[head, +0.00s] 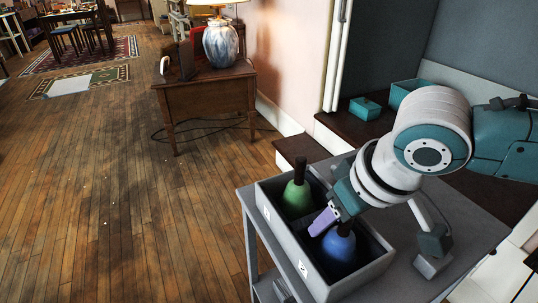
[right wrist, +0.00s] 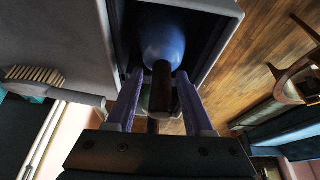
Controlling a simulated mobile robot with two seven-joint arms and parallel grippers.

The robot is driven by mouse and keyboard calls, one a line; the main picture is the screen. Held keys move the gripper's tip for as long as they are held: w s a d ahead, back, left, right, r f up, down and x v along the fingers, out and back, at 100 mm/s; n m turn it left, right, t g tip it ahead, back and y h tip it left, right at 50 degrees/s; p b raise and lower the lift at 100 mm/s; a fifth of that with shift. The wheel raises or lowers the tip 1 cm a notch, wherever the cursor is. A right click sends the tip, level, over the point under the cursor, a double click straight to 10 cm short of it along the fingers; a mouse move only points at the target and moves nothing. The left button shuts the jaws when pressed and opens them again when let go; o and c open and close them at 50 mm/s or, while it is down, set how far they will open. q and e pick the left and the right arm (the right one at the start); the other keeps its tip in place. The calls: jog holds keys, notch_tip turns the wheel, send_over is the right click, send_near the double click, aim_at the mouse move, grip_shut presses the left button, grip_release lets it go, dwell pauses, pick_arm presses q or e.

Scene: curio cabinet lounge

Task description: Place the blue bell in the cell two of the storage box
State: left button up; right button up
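The grey storage box (head: 375,269) stands on a grey cart, with two cells in view. The blue bell (head: 338,246), with a dark handle, stands in the nearer cell, beside a small number label (head: 303,269). A green bell (head: 297,199) stands in the farther cell. My right gripper (head: 332,217) is over the blue bell's handle. In the right wrist view, the purple fingers (right wrist: 160,84) are apart on either side of the dark handle, with gaps showing; the blue bell (right wrist: 163,38) is beyond them, inside the box. My left gripper is not in view.
A brush-like tool (head: 432,263) lies on the cart right of the box; its bristles (right wrist: 35,75) show in the right wrist view. A wooden side table (head: 205,98) with a lamp (head: 220,42) stands behind.

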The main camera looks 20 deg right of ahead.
aim_at(352, 246)
jog(key=shift+r, duration=0.1)
jog(key=shift+r, duration=0.35)
jog(key=a+p+v, duration=0.1)
jog(key=p+v, duration=0.3)
jog(key=v, duration=0.7)
jog(key=s+a+n+y, duration=0.1)
jog(key=s+a+n, duration=0.1)
jog(key=s+a, duration=0.45)
jog(key=s+d+f+m+g+h, duration=0.1)
jog(key=s+d, duration=0.3)
jog(key=s, duration=0.3)
jog(key=shift+s+f, duration=0.25)
jog(key=shift+f, duration=0.15)
